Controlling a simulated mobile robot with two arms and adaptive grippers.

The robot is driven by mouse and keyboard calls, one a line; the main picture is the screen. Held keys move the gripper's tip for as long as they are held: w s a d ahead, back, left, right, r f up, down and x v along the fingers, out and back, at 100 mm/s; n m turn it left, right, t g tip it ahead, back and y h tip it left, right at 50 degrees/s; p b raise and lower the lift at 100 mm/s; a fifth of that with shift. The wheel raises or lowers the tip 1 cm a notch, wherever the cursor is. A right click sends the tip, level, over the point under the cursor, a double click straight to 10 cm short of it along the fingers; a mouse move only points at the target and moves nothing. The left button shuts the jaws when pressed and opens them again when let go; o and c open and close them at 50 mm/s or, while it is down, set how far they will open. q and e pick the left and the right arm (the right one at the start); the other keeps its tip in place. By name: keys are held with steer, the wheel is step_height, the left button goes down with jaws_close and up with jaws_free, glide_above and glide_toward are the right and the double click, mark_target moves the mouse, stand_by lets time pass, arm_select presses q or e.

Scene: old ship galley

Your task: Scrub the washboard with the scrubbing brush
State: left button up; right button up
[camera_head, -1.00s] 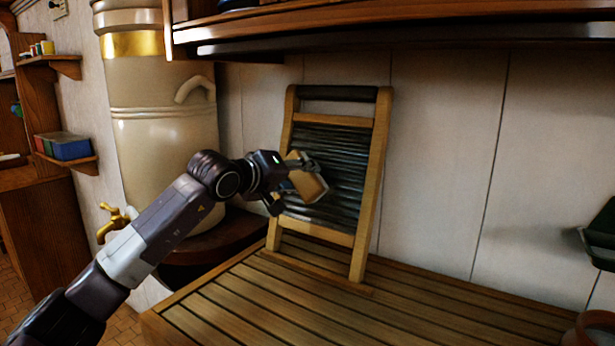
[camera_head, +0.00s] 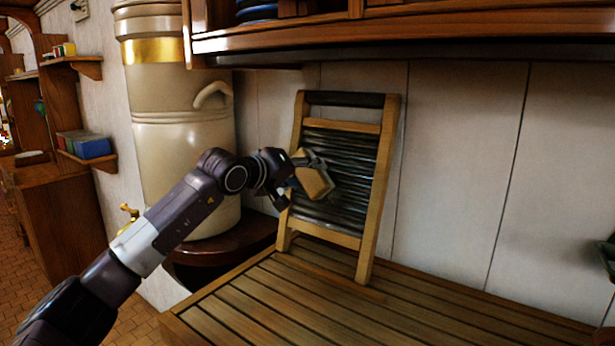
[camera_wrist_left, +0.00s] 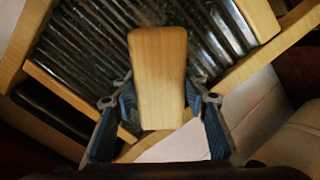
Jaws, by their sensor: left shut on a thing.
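The washboard (camera_head: 347,165) has a wooden frame and a dark ribbed panel. It stands on the slatted wooden counter and leans against the wall. My left gripper (camera_head: 304,178) is shut on the scrubbing brush (camera_head: 316,182), a tan wooden block, in front of the left part of the ribbed panel. In the left wrist view the brush (camera_wrist_left: 158,75) sits between the two blue-padded fingers (camera_wrist_left: 160,125), with the ribbed panel (camera_wrist_left: 95,50) behind it. The brush's bristles are hidden, so I cannot tell whether they touch the ribs. My right gripper is not in view.
The slatted counter (camera_head: 290,310) is clear in front of the washboard. A large cream urn (camera_head: 185,150) with a brass tap stands to the left. A wooden shelf (camera_head: 420,45) overhangs above. A dark green object (camera_head: 608,255) is at the right edge.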

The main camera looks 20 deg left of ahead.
mark_target(317, 176)
arm_select(q)
steer(key=shift+s+d+f+b, duration=0.1)
steer(key=shift+s+d+b, duration=0.1)
steer(key=shift+d, duration=0.25)
steer(key=shift+s+d+b, duration=0.15)
steer(key=shift+d+b, duration=0.05)
steer(key=shift+d, duration=0.2)
steer(key=shift+s+d, duration=0.25)
steer(key=shift+d, duration=0.45)
steer(key=shift+s+d+b, duration=0.25)
steer(key=shift+d+b, duration=0.45)
steer(key=shift+s+d+b, duration=0.15)
steer(key=shift+d, duration=0.35)
steer(key=shift+s+d+b, duration=0.15)
steer(key=shift+d, duration=0.35)
steer(key=shift+s+d+b, duration=0.3)
steer(key=shift+d+b, duration=0.25)
steer(key=shift+d, duration=0.35)
steer(key=shift+s+d, duration=0.25)
steer(key=shift+d, duration=0.4)
